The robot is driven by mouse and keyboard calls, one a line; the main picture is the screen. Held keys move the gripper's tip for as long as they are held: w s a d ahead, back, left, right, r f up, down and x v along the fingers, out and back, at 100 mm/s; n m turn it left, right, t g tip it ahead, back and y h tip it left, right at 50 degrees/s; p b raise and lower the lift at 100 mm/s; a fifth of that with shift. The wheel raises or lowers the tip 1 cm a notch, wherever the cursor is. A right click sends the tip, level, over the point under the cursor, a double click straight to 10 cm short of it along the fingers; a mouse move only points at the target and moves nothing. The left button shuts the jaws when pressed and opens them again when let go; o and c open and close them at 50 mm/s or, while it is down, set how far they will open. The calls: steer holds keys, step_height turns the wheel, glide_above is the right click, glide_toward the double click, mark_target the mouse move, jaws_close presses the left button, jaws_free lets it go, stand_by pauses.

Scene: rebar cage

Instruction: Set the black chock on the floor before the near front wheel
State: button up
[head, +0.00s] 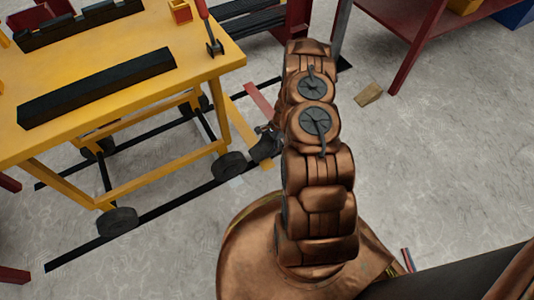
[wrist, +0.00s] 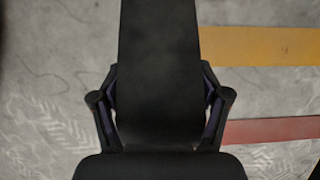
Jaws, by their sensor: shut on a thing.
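My gripper (head: 266,146) is low over the floor, just right of a black wheel (head: 229,166) of the yellow cart (head: 150,178). In the wrist view, my gripper's two fingers (wrist: 160,98) press on both sides of a broad black piece, the black chock (wrist: 158,60), which runs up to the top edge of the picture. In the head view the chock is hard to tell from the dark gripper. I cannot tell whether the chock touches the floor. Another near-side cart wheel (head: 117,222) stands further left.
A yellow strip (head: 241,124) and a red strip (head: 259,101) lie just beyond the gripper. A tan wedge (head: 369,94) lies on open floor to the right. A red-framed shelf (head: 418,48) stands at the upper right. A black bar (head: 100,87) lies on the cart top.

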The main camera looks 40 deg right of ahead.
step_height(320, 180, down, 6)
steer(key=shift+r+b, duration=0.1)
steer(key=shift+b, duration=0.8)
steer(key=o, duration=1.7)
steer(key=p+v, duration=0.4)
steer(key=v, duration=0.8)
steer(key=shift+d+p, duration=0.1)
steer(key=shift+p, duration=0.25)
